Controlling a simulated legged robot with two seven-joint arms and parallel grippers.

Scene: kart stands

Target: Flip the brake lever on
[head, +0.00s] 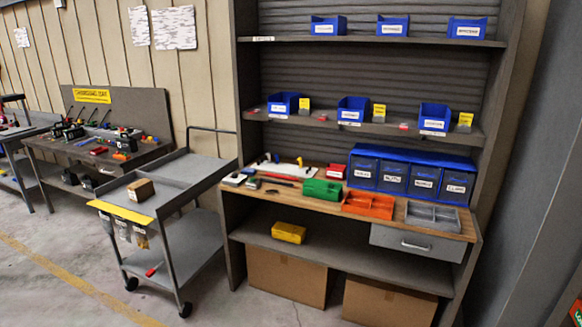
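A grey two-shelf cart (178,183) on dark casters stands left of the workbench. A small red piece (152,270) shows low at its front, by the lower shelf edge. It looks like a lever, but it is too small to tell for certain whether it is the brake lever or which way it is set. A front caster (185,310) and a left caster (131,284) are visible; the others are hidden or unclear. Neither of my grippers is in view.
A cardboard box (140,190) sits on the cart's top shelf. The wooden workbench (400,220) stands close at its right, with bins, tools and a yellow case (289,232). A cluttered table (88,153) is at the left. The floor in front of the cart is clear.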

